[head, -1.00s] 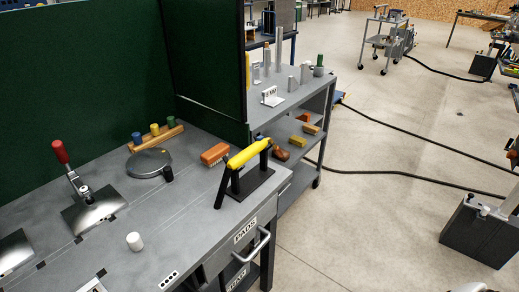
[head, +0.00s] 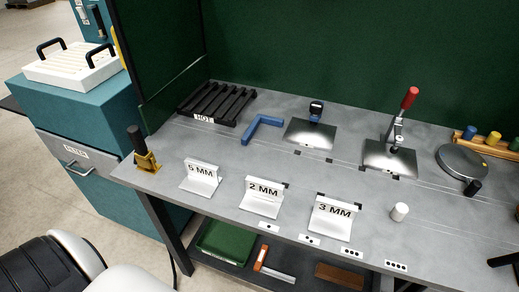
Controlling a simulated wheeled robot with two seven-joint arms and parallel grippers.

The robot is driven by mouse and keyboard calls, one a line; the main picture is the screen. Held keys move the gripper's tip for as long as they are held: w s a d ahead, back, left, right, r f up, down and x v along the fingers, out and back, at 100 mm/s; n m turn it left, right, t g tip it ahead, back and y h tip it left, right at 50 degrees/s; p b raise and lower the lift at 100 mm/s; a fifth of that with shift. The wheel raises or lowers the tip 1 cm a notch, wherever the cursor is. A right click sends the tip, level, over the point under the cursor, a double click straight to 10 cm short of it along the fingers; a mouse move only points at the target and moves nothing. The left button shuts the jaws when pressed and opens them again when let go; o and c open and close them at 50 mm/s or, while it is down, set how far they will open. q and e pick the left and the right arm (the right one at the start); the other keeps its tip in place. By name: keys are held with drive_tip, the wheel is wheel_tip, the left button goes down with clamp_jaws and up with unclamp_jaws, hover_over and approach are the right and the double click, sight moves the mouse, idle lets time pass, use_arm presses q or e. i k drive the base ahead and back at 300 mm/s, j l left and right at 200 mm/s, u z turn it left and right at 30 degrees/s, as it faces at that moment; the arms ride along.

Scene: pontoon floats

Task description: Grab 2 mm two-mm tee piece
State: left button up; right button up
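The 2 MM tee piece (head: 261,209) is a pale metal piece with a sloping face marked "2 MM". It stands on the grey workbench (head: 235,150) near its front edge, in the middle of a row of three. The similar 5 MM piece (head: 201,187) is to its left, and the 3 MM piece (head: 331,227) is to its right. Neither of my grippers shows in the head view. Nothing touches or covers the 2 MM piece.
A black slotted rack (head: 217,104) marked HOT, a blue angle (head: 262,132) and a red-handled clamp (head: 398,121) stand behind the pieces. A white cylinder (head: 399,212) is to the right. Green screens close the back. A lower shelf holds a green tray (head: 224,243).

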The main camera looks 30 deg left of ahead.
sight(262, 197)
drive_tip(key=j+u, duration=0.1)
drive_tip(key=u, duration=0.75)
